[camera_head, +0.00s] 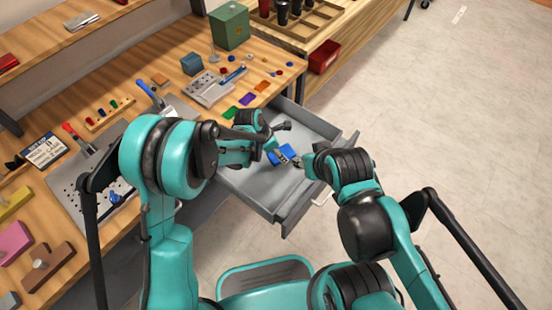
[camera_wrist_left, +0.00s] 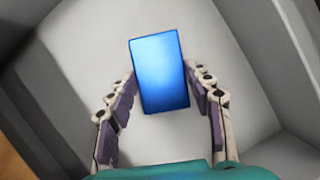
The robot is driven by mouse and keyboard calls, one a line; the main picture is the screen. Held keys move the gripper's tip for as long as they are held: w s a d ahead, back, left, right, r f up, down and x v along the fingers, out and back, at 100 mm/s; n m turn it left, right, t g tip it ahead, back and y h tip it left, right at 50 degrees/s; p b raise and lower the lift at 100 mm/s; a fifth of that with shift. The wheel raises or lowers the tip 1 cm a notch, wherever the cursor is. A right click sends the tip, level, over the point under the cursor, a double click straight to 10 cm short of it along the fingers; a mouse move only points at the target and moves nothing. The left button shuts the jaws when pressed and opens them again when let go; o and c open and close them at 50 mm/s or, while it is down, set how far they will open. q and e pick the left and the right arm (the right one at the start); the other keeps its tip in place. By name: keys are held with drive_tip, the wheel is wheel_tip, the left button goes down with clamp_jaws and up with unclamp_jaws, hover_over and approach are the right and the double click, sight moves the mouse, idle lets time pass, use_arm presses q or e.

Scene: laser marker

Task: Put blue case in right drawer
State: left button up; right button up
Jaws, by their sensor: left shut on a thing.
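The blue case (camera_head: 286,153) is held inside the outline of the open grey drawer (camera_head: 250,187). In the left wrist view the blue case (camera_wrist_left: 160,72) sits between the fingertips of my left gripper (camera_wrist_left: 162,82), which is shut on its sides. The drawer floor (camera_wrist_left: 220,50) and walls show around it; I cannot tell whether the case touches the floor. In the head view my left gripper (camera_head: 275,148) is partly hidden by its own wrist. My right gripper (camera_head: 303,161) is close by at the drawer's right side, and its fingers are too small to read.
The workbench (camera_head: 150,65) on the left carries tools, coloured plates and a green box (camera_head: 229,26). A red bin (camera_head: 324,56) hangs on the bench behind.

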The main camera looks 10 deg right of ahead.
use_arm(q)
drive_tip(key=shift+o, duration=0.2)
drive_tip(key=shift+f+b, duration=0.7)
drive_tip(key=shift+f, duration=1.6)
drive_tip(key=shift+f, duration=0.1)
drive_tip(key=o, duration=1.2)
drive_tip(key=shift+c, duration=0.2)
